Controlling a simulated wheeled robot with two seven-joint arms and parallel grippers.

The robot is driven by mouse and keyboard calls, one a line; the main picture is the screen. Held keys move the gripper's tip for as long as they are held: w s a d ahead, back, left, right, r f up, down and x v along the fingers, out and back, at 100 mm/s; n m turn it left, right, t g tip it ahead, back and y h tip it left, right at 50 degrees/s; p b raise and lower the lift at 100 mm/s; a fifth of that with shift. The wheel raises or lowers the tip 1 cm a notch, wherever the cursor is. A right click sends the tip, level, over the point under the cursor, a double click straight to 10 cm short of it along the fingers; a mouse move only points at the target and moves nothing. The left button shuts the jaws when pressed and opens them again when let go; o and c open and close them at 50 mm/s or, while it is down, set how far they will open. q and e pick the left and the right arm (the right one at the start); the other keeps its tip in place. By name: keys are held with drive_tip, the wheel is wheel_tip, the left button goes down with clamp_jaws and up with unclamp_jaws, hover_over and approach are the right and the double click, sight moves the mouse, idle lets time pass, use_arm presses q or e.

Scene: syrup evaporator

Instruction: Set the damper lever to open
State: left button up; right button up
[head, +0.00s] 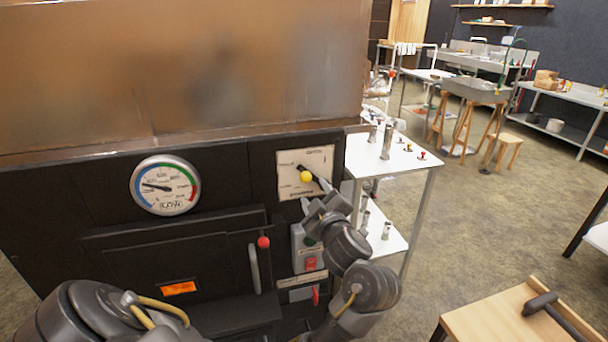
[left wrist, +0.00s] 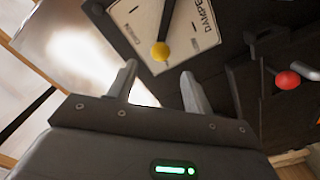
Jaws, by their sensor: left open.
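The damper lever's yellow knob (head: 306,177) is in front of a pale plate (head: 290,160) at the upper right of the dark evaporator front. In the left wrist view, the yellow knob (left wrist: 160,51) sits on a dark lever across the plate (left wrist: 128,14), which carries the word DAMPER. My left gripper (head: 316,194) is just below and right of the knob in the head view. In the left wrist view, its two fingers (left wrist: 160,84) are apart with nothing between them, and the knob is beyond their tips. My right gripper does not show.
A round gauge (head: 165,185) is left of the plate. Below are a red-knobbed door handle (head: 254,265) and a grey switch box (head: 308,250) with a red switch. A white shelf table (head: 378,162) stands close on the right. A wooden table (head: 490,318) is at lower right.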

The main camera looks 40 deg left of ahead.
sight(305, 174)
use_arm(q)
drive_tip(key=p+x, duration=0.1)
drive_tip(key=x, duration=0.9)
drive_tip(key=shift+w+a, duration=0.2)
drive_tip(key=shift+a, duration=0.1)
clamp_jaws()
